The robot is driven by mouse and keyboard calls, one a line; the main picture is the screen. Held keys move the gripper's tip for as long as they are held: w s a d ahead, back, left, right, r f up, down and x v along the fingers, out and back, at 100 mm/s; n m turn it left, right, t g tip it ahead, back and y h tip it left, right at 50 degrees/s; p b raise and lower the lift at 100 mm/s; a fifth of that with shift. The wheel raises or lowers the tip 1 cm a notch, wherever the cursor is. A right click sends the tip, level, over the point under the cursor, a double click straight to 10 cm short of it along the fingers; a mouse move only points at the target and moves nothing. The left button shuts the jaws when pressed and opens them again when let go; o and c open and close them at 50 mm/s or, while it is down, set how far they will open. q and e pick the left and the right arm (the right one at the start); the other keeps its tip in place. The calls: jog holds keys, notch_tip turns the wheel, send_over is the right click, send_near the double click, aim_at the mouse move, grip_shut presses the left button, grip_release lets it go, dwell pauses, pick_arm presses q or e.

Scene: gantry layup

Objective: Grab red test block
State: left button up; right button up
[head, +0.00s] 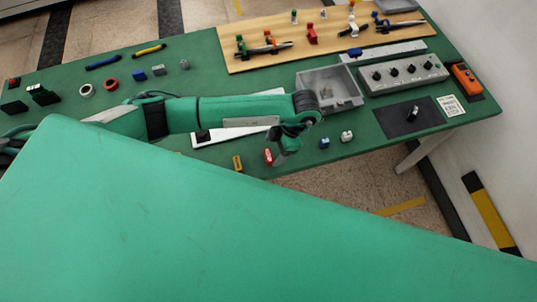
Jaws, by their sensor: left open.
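A small red block (268,157) stands on the green bench (245,72) near its front edge. My left arm comes in from the left across the bench. My left gripper (283,157) is open and points down just to the right of the red block. The fingers are small and partly dark in the picture, and I cannot tell whether they touch the block. Nothing shows between them. My right gripper is not in view.
A yellow block (237,163) stands left of the red one; blue (324,143) and white (347,136) blocks stand right. Behind are a grey bin (347,90) and a knobbed control box (403,74). A wooden tool board (277,60) lies farther back. The lower foreground is covered.

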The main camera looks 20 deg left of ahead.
aim_at(269, 155)
pick_arm(q)
jog(key=p+x, duration=0.3)
jog(key=x, duration=0.1)
jog(key=shift+a+f, duration=0.1)
jog(key=shift+f, duration=0.1)
jog(key=shift+a+f, duration=0.1)
jog(key=shift+f, duration=0.3)
jog(key=shift+c, duration=0.4)
jog(key=c, duration=1.2)
jog(key=shift+r, duration=0.1)
